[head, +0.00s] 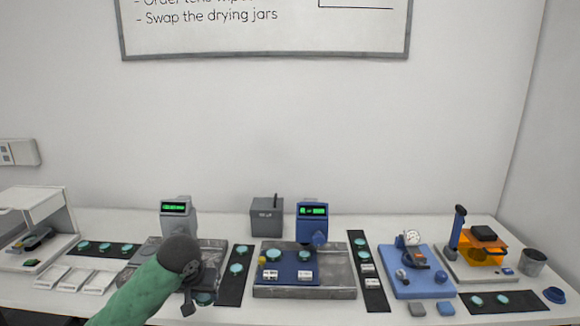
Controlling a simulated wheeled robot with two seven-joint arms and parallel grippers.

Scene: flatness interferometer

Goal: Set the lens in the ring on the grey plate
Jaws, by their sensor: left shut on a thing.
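My left arm comes in from the lower left, and my left gripper (196,286) is over the front part of the grey plate (213,252) at the left station. The gripper is shut on a teal lens (204,298), only partly visible below the dark fingers. I cannot tell whether the lens touches the plate. The ring on the grey plate is not distinguishable; my gripper and arm cover much of the plate. A grey instrument (178,217) with a green display stands behind it. My right gripper is not in view.
Dark mats with teal lenses lie left (103,249) and right (236,267) of the plate. A blue instrument (312,223) with a blue plate (290,259) stands in the middle. A blue tray (417,286) and an orange-screened device (482,252) are at the right.

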